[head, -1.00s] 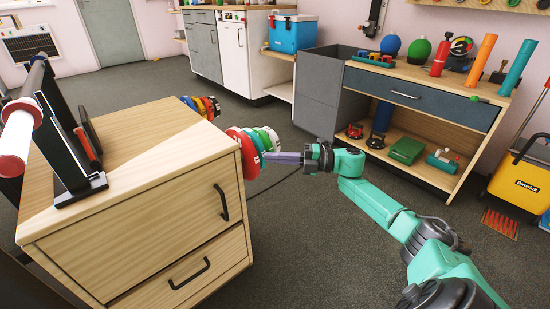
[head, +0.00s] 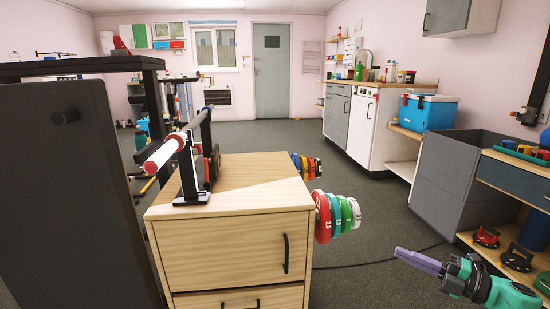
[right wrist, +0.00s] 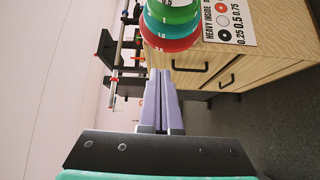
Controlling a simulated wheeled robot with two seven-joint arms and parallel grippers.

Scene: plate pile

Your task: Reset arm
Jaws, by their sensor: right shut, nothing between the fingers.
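My right gripper (head: 418,261) is at the lower right of the head view, its purple fingers pointing left toward the wooden cabinet. The fingers are shut and empty, and they also show in the right wrist view (right wrist: 165,85). A stack of weight plates, red, teal, green and white (head: 339,215), hangs on the cabinet's right side. The gripper is apart from them, to their right. In the right wrist view the plates (right wrist: 172,22) are at the top, beyond the fingertips. My left gripper is not in view.
The wooden cabinet (head: 240,250) carries a black rack with a bar (head: 190,140). More coloured plates (head: 307,166) hang farther back on its side. A grey bin (head: 450,180) and workbench stand at the right. Open floor (head: 385,225) lies between.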

